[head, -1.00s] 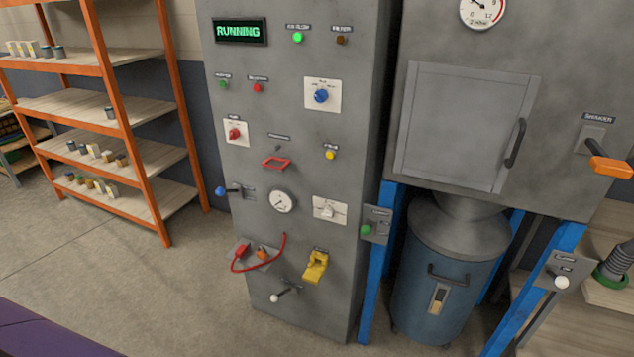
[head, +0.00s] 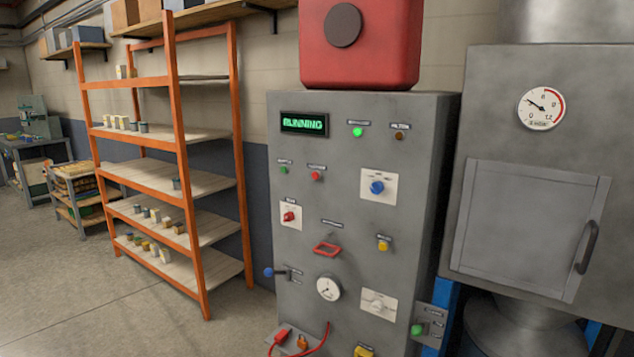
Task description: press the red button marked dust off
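A grey control cabinet (head: 352,232) stands near the middle of the head view. A small round red button (head: 316,176) is on its upper left front, under a label too small to read. A green button (head: 283,170) sits just left of it. The display (head: 305,123) above reads RUNNING in green, and a green lamp (head: 357,132) right of it is lit. Neither of my grippers is in view.
A red knob (head: 289,216), a blue knob (head: 376,187), a yellow button (head: 384,244) and a red handle (head: 326,249) share the panel. A blue-tipped lever (head: 269,272) sticks out left. Orange shelving (head: 181,150) stands left; the floor (head: 60,285) before it is clear.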

